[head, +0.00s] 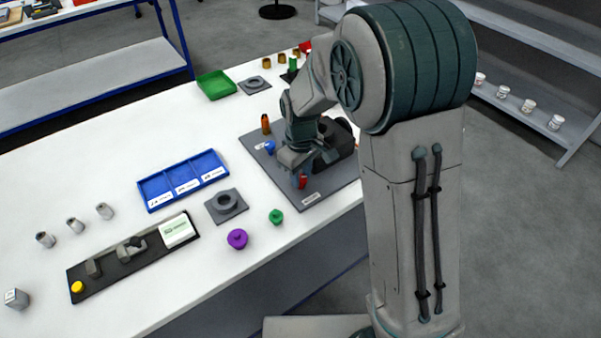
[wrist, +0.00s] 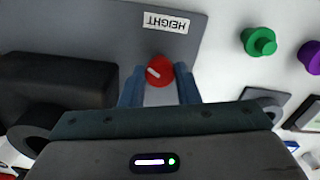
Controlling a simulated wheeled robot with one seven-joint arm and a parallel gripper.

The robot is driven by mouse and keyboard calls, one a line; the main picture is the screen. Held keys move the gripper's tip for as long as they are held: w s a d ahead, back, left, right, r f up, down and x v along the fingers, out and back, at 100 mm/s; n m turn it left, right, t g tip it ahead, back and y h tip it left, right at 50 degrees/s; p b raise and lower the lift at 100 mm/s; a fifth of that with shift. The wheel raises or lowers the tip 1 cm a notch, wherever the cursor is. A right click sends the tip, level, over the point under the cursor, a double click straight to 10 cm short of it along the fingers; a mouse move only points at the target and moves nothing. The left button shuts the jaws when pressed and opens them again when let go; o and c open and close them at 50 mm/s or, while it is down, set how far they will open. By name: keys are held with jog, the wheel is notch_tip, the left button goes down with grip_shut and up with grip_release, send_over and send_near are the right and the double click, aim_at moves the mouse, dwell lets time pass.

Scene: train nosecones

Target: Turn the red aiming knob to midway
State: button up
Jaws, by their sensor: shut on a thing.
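The red aiming knob (wrist: 159,71) with a white pointer line stands on a grey plate (wrist: 215,22) beside a label reading HEIGHT (wrist: 166,22). In the wrist view the pointer line lies at a slant. My gripper (wrist: 160,88) is shut on the red knob, with one blue finger at each side of it. In the head view my gripper (head: 300,172) is over the front part of the plate, and the red knob (head: 303,181) shows just below it. An orange knob (head: 265,124) and a blue knob (head: 270,146) stand on the same plate.
A dark device (wrist: 55,82) stands on the plate close to my gripper. Green (head: 276,216) and purple (head: 237,239) knobbed pieces lie on the white table nearby. A blue tray (head: 183,181) and a grey ring fixture (head: 226,205) are farther left.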

aim_at(301, 177)
jog(key=shift+m, duration=0.3)
jog(key=m+b, duration=0.1)
jog(key=m, duration=0.3)
jog(key=shift+m, duration=0.4)
jog(key=m, duration=0.6)
jog(key=shift+r, duration=0.1)
jog(key=o, duration=1)
jog(key=shift+c, duration=0.2)
notch_tip(301, 177, up, 14)
